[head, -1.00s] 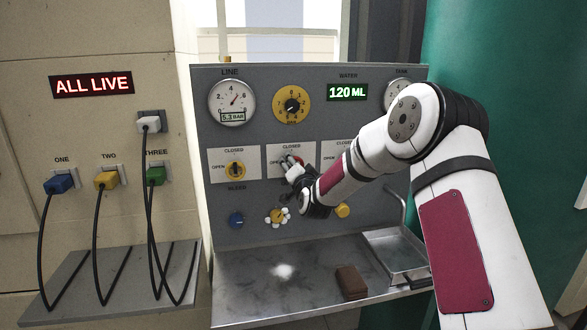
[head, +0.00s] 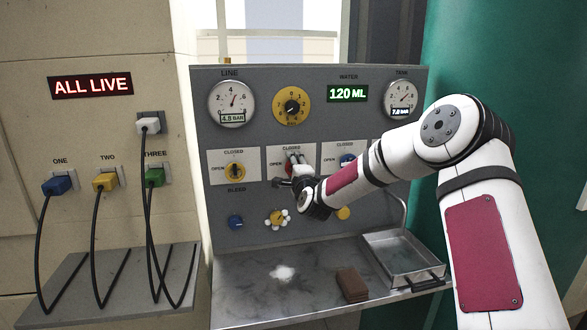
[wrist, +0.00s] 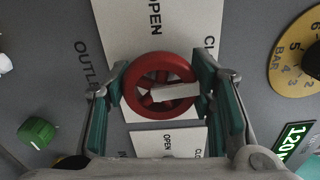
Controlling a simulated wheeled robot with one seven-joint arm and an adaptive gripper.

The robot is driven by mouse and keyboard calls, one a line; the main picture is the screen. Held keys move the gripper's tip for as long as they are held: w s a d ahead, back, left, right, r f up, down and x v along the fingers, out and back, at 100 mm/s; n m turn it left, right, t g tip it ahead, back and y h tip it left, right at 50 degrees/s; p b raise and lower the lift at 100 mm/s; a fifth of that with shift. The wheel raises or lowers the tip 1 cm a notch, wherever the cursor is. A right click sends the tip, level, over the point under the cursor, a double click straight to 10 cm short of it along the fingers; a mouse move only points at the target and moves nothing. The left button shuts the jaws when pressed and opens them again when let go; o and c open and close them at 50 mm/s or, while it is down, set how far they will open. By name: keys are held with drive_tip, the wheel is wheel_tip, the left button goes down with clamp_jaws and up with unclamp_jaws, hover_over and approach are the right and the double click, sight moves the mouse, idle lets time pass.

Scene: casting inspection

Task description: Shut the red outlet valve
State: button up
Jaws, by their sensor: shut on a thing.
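The red outlet valve (wrist: 138,76) is a round handwheel with a white bar across its middle, on a white plate marked OPEN and CLOSED. In the wrist view the bar lies nearly level, tilted slightly. My gripper (wrist: 160,88) is shut on the wheel, one finger on each side of the rim. In the head view my gripper (head: 293,167) covers most of the wheel, and only a little red (head: 291,155) shows. The outlet plate (head: 275,156) is the middle one of the row.
The line gauge (head: 232,103) reads 4.8 bar; the water display (head: 347,93) reads 120 ML. A brown block (head: 351,284) and a metal tray (head: 403,258) are on the shelf below.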

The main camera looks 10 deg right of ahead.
drive_tip(key=shift+d+m, duration=0.1)
drive_tip(key=shift+m, duration=0.5)
drive_tip(key=o, duration=1.2)
drive_tip(key=s, duration=1.2)
